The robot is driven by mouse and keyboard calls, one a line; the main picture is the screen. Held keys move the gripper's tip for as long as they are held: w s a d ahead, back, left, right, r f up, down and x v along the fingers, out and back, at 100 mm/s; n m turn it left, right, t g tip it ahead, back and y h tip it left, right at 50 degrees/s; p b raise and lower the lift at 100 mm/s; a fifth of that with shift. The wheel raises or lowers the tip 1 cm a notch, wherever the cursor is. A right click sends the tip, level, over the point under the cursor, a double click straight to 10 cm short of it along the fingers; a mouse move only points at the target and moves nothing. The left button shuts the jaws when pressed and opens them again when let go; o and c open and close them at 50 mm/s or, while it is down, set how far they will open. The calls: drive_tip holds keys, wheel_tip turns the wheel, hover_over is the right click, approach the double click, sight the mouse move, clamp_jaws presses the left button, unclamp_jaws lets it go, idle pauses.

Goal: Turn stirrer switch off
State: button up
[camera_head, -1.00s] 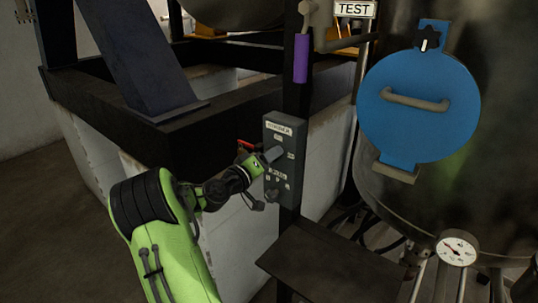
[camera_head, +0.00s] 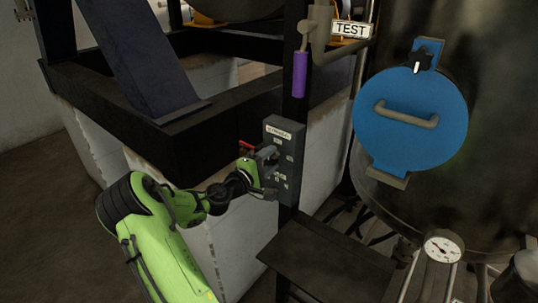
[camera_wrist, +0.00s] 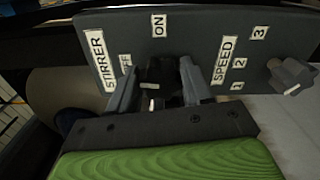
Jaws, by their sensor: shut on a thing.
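The grey stirrer control panel (camera_head: 284,140) is fixed to a dark upright post. In the wrist view its face carries a STIRRER label (camera_wrist: 97,60), an ON label (camera_wrist: 159,25) and a partly hidden OFF label (camera_wrist: 127,65). The black stirrer switch (camera_wrist: 160,71) sits between the fingers of my gripper (camera_wrist: 160,88), which is shut on it. In the head view my gripper (camera_head: 268,163) is against the panel front and covers the switch. I cannot clearly tell which label the switch points to.
A speed knob (camera_wrist: 291,75) sits at the right on the same panel, beside the SPEED label (camera_wrist: 223,60). A dark shelf (camera_head: 325,262) projects below the panel. A purple-handled lever (camera_head: 300,74), a blue round hatch (camera_head: 410,140) and a gauge (camera_head: 443,247) are nearby.

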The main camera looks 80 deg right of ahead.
drive_tip(key=shift+f+n+p, duration=0.1)
drive_tip(key=shift+n+p, duration=0.25)
drive_tip(key=shift+n, duration=0.15)
drive_tip(key=o, duration=1)
drive_tip(key=shift+s, duration=0.1)
drive_tip(key=shift+a, duration=0.1)
drive_tip(key=shift+w+a, duration=0.3)
drive_tip(key=b+v, duration=0.1)
drive_tip(key=v, duration=1.4)
